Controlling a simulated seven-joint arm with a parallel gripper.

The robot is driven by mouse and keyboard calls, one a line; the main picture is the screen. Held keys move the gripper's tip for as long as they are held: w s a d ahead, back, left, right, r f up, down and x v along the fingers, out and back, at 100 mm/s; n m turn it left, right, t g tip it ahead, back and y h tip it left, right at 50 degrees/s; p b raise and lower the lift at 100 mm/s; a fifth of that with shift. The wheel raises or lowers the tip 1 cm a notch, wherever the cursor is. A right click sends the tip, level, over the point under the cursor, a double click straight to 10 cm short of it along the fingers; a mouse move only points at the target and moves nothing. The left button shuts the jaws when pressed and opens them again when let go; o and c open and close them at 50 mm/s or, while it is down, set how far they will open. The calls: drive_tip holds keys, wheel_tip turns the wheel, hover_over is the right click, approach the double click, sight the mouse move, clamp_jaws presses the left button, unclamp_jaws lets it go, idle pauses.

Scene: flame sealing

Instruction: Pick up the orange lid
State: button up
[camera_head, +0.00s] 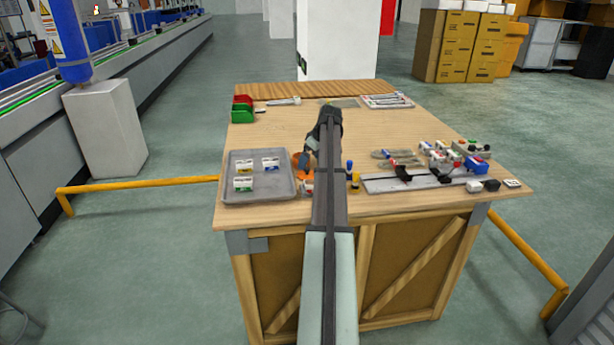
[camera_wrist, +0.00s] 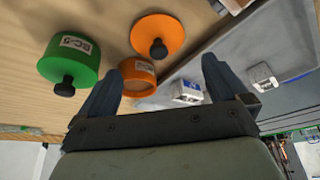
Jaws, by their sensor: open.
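The orange lid (camera_wrist: 168,30) is a flat disc with a black knob, seen at the upper middle of the wrist view. Beside it is an orange round container (camera_wrist: 138,80) with a white label, its near part between my fingers in the picture. My gripper (camera_wrist: 160,82) is open and empty, its two dark fingers apart, with the lid beyond the fingertips. In the head view an orange patch (camera_head: 301,168) shows beside my gripper (camera_head: 305,158), left of my arm. My arm partly hides this area, and lid and container cannot be told apart there.
A green container (camera_wrist: 72,55) with a black knob stands left of the orange one. A grey tray (camera_head: 232,193) with several small boxes lies to the left on the wooden table (camera_head: 400,125). Right of my arm are small bottles (camera_head: 355,186) and a grey rail (camera_head: 385,186).

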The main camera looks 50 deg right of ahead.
sight(307, 169)
drive_tip(key=shift+x, duration=3.05)
drive_tip(key=shift+s, duration=0.2)
drive_tip(key=shift+c, duration=0.3)
drive_tip(key=c, duration=0.8)
wheel_tip(307, 169, up, 9)
drive_tip(key=shift+f, duration=0.1)
drive_tip(key=shift+w+d+r, duration=0.15)
drive_tip(key=shift+r, duration=0.2)
drive_tip(key=w+d+r, duration=0.2)
drive_tip(key=w+d, duration=0.3)
drive_tip(key=w, duration=0.2)
drive_tip(key=shift+s+f, duration=0.1)
drive_tip(key=shift+f, duration=1.5)
drive_tip(key=shift+s+f, duration=0.15)
drive_tip(key=shift+f, duration=1.45)
